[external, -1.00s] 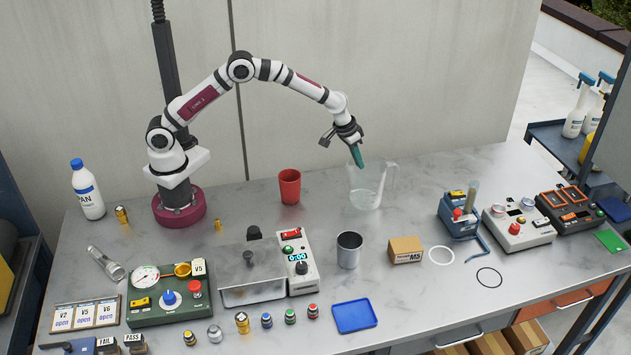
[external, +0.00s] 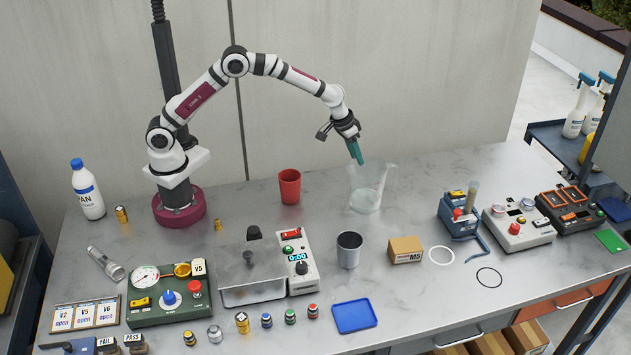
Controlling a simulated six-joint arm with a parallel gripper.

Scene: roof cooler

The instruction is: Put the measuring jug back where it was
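The clear measuring jug (external: 367,194) stands upright on the grey worktop towards the back, right of the red cup. My gripper (external: 356,153), with teal fingers, points down at the jug's upper left rim. The fingertips overlap the rim in this view. I cannot tell whether they touch it or are in front of or behind it. The fingers are seen nearly edge-on, so the gap between them is hidden. A white ring (external: 441,255) and a black ring (external: 488,277) lie flat and empty on the worktop to the front right.
A red cup (external: 289,187) stands left of the jug. A metal cup (external: 349,250) and a cardboard box (external: 405,250) stand in front. A blue device with a tube (external: 460,214) is to the right. The worktop between the jug and that device is clear.

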